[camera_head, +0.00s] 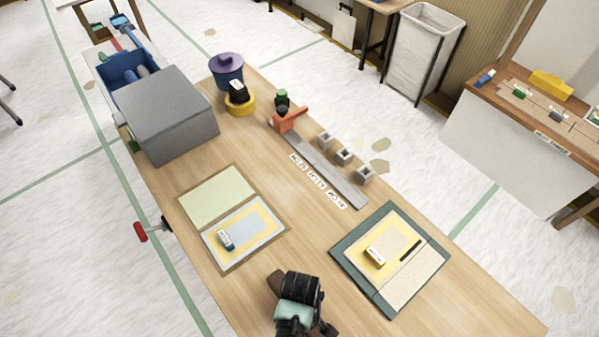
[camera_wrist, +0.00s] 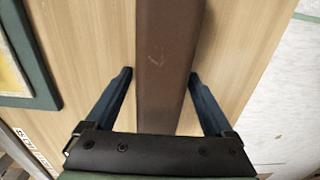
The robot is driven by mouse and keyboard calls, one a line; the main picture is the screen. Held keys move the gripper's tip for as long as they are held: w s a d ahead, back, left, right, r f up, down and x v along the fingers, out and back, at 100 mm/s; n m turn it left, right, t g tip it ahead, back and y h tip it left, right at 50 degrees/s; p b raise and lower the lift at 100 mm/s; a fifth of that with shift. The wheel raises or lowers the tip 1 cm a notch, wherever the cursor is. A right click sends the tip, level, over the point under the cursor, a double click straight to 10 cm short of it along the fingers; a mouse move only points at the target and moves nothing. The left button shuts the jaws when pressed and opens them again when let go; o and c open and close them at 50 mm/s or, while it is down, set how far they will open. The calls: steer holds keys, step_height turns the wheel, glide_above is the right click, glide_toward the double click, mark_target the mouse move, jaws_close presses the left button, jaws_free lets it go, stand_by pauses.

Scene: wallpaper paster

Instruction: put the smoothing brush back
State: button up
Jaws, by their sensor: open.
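My gripper (camera_wrist: 161,73) is open in the wrist view, with one blue finger on each side of a long brown bar (camera_wrist: 165,35). The fingertips are close to the bar's edges; I cannot tell whether they touch it. The bar may be the smoothing brush, but no bristles or label show. In the head view a brown piece (camera_head: 275,281) shows beside my dark wrist at the bottom centre of the table. My fingers are not clearly seen there, and my arm hides part of this spot. I cannot make out a place marked for the brush.
The wooden table (camera_head: 470,297) carries a green-edged board (camera_head: 342,264) on the right and a two-panel board (camera_head: 217,196) on the left. A grey box (camera_head: 168,115), a purple-lidded pot (camera_head: 226,68) and a grey strip (camera_head: 322,170) stand farther back. A side table (camera_head: 486,98) is at the right.

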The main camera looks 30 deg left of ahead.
step_height(320, 180, up, 13)
steer(key=shift+a+f, duration=0.1)
steer(key=shift+a, duration=0.05)
steer(key=w+r+m+t+y, duration=0.1)
steer(key=w+r+m+t, duration=0.5)
steer(key=w+r, duration=1.05)
steer(key=w+d+r+t, duration=0.1)
steer(key=w+r+t, duration=0.3)
steer(key=r, duration=0.4)
steer(key=w+d+r+t, duration=0.2)
steer(key=w+r+t, duration=0.15)
steer(key=r, duration=0.45)
step_height(320, 180, up, 17)
steer(key=s+d+m+t, duration=0.1)
steer(key=d+m+t, duration=0.2)
steer(key=t, duration=0.3)
steer(key=s+d+r+m+t, duration=0.2)
steer(key=s+r+t, duration=0.2)
steer(key=r, duration=0.6)
steer(key=s+d+r+m+t+h, duration=0.1)
steer(key=s+r+t, duration=0.3)
steer(key=s+r, duration=0.4)
steer(key=shift+d+r+m, duration=0.4)
steer(key=shift+r+m, duration=0.5)
steer(key=shift+r, duration=0.05)
